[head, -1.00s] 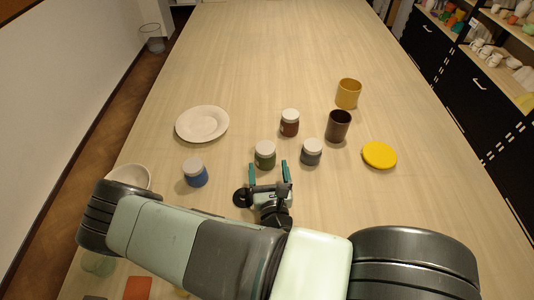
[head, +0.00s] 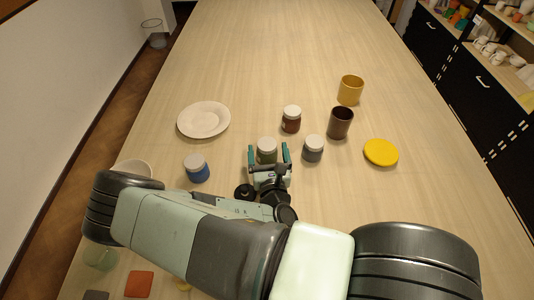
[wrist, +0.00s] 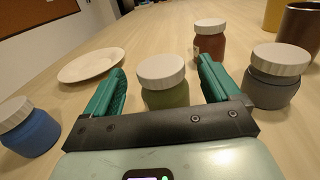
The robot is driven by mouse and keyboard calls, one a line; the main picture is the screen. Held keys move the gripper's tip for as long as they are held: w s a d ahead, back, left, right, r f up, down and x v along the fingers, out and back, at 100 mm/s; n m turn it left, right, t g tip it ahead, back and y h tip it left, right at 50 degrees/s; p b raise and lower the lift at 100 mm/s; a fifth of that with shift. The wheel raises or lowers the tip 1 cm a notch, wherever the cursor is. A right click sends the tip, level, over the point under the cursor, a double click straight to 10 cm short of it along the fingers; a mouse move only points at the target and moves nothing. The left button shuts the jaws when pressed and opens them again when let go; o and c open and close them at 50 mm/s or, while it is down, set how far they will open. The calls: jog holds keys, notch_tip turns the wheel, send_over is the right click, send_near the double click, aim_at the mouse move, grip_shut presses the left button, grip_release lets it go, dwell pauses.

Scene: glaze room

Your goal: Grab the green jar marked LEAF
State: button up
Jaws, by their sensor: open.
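The green jar (head: 266,155) with a white lid stands upright on the table. In the wrist view the green jar (wrist: 164,84) sits between the two teal fingers, and its lower part is hidden behind the gripper's dark crossbar. No LEAF marking can be read. My gripper (head: 267,153) is open, with one finger on each side of the jar. A gap shows between the jar and each finger in the wrist view (wrist: 163,85).
A grey jar (head: 313,149) stands close to the right finger. A blue jar (head: 197,170) is to the left and a red-brown jar (head: 291,120) behind. A dark cup (head: 340,123), yellow cup (head: 350,90), yellow disc (head: 381,152) and pale plate (head: 204,120) lie farther off.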

aim_at(266, 139)
jog(key=w, duration=0.4)
jog(key=shift+w+a, duration=0.3)
jog(key=shift+w, duration=0.1)
jog(key=c, duration=1.5)
